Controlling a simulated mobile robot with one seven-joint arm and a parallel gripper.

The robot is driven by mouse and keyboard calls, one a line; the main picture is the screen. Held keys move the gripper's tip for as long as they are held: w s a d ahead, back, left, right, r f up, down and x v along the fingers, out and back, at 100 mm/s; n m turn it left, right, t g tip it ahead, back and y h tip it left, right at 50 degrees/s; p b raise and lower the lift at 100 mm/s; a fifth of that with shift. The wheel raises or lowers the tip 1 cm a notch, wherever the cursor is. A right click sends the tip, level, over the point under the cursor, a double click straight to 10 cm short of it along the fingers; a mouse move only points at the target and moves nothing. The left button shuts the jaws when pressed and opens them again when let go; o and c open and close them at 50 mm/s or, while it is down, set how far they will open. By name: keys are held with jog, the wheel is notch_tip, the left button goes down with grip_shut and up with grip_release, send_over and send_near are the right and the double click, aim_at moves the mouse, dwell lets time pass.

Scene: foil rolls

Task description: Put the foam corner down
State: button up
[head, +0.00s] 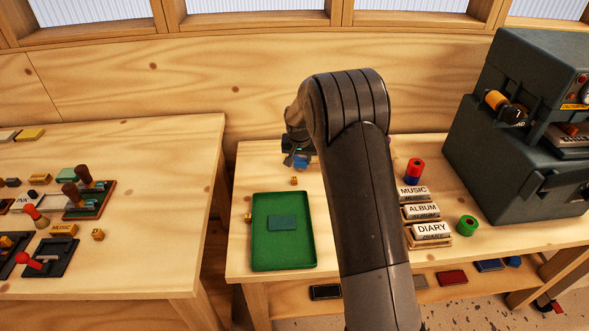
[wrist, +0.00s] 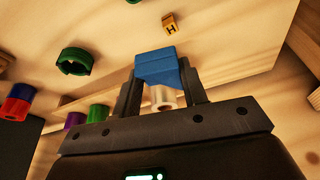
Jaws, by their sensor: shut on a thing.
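The foam corner (wrist: 157,72) is a blue block with a slanted lower edge. In the wrist view it is clamped between the two fingers of my gripper (wrist: 161,84). In the head view my gripper (head: 297,150) is over the back left of the right-hand table, and the blue of the foam corner (head: 300,162) shows just below it. My arm hides part of the table there. I cannot tell whether the foam corner touches the tabletop. A pale cylinder (wrist: 163,97) shows behind the foam corner in the wrist view.
A lettered wooden cube (head: 294,181) is nearby. A dark machine (head: 500,150) stands far right.

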jog(key=s+d+m, duration=0.1)
jog(key=s+d, duration=0.2)
jog(key=d, duration=0.5)
jog(key=s+d+m, duration=0.1)
jog(key=s+d, duration=0.2)
jog(key=d, duration=0.5)
send_over(319, 185)
jog(key=s, duration=0.1)
jog(key=shift+h, duration=0.4)
notch_tip(319, 185, down, 7)
jog(key=shift+s+a+r, duration=0.1)
jog(key=shift+s+r, duration=0.05)
jog(key=shift+f, duration=1.95)
jog(key=shift+f, duration=0.1)
jog(key=o, duration=0.9)
jog(key=shift+o, duration=0.2)
